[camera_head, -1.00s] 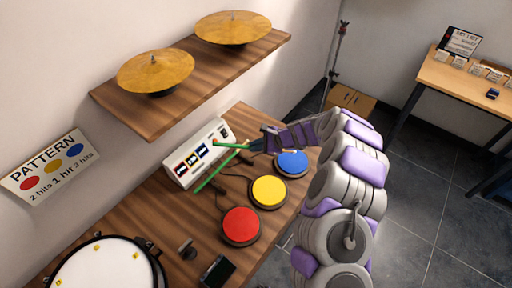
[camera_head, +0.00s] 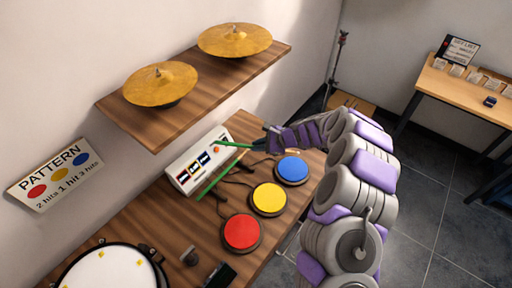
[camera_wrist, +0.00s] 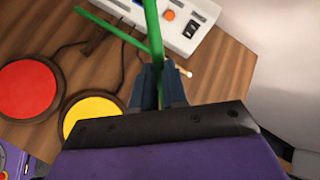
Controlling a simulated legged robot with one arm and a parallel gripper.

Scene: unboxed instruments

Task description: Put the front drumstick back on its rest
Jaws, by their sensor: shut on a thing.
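My gripper (camera_wrist: 158,82) is shut on a green drumstick (camera_wrist: 151,25), which runs up out of the top of the wrist view. In the head view my gripper (camera_head: 268,142) holds this drumstick (camera_head: 235,145) over the table beside the console, with its free end pointing left. A second green stick (camera_wrist: 110,28) lies at a slant and meets the held one in the wrist view; it also shows in the head view (camera_head: 211,185) by the console's front edge. I cannot tell whether the two touch. A pale tip (camera_wrist: 185,71) shows beside the right finger. I cannot clearly make out a rest.
Red (camera_head: 242,232), yellow (camera_head: 269,198) and blue (camera_head: 292,169) pads stand on the wooden table along its right side. A white console (camera_head: 187,180) stands behind the sticks. A shelf (camera_head: 205,88) with two cymbals overhangs the back. A drum (camera_head: 105,272) is at front left.

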